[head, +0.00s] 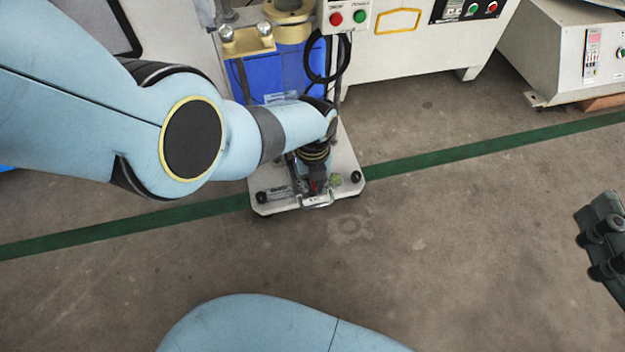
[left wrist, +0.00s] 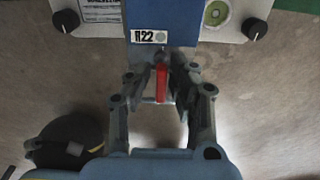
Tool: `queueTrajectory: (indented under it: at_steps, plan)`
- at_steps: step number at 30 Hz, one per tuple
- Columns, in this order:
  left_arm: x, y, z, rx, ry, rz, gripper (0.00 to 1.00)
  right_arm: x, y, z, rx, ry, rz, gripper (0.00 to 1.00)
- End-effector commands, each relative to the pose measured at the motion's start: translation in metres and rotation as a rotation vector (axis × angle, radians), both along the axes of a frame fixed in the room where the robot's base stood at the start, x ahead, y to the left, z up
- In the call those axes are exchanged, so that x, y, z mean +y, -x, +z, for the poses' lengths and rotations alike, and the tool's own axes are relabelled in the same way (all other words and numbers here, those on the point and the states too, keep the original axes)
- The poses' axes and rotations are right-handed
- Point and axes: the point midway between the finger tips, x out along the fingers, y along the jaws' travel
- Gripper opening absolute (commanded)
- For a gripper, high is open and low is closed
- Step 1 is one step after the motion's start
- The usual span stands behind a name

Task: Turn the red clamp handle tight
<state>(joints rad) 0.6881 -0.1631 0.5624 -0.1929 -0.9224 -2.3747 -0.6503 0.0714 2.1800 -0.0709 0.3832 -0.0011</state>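The red clamp handle (left wrist: 161,84) shows in the left wrist view as a narrow upright bar below the blue column with the label "A22". My left gripper (left wrist: 162,76) has one finger on each side of the handle, close to it. I cannot tell whether the pads touch it. In the head view my left gripper (head: 314,178) is low over the machine's base plate, and a bit of red (head: 314,187) shows there; most of the handle is hidden by my gripper. My right gripper (head: 603,240) is partly in view at the right edge, away from the machine.
The white base plate (head: 348,163) has black knobs at its front corners. Behind it stand a blue machine body (head: 265,75) and a box with red and green buttons (head: 346,17). Machine cabinets line the back. A green floor stripe (head: 430,157) crosses open concrete.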

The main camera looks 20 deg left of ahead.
Motion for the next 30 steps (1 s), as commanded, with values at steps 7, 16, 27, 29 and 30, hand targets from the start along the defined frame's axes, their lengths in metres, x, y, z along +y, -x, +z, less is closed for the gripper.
queueTrajectory:
  at_steps: [7, 16, 27, 29, 30]
  plan:
    - [0.0, -0.002, 0.026, -0.005, 0.0, 0.0, 0.21, 0.0, -0.003, 0.028, -0.028, 0.0, 0.0, 0.84]
    - [0.0, -0.003, 0.055, -0.005, 0.0, 0.001, 0.21, 0.0, -0.007, 0.061, -0.061, 0.0, 0.0, 0.84]
    - [0.0, 0.0, 0.069, 0.0, 0.0, 0.001, 0.21, 0.0, -0.008, 0.077, -0.077, 0.0, 0.0, 0.84]
    - [0.0, 0.0, 0.068, 0.001, 0.0, 0.001, 0.21, 0.0, -0.008, 0.077, -0.076, 0.0, 0.0, 0.84]
    - [0.0, 0.0, 0.068, 0.001, 0.0, 0.001, 0.21, 0.0, -0.008, 0.077, -0.076, 0.0, 0.0, 0.84]
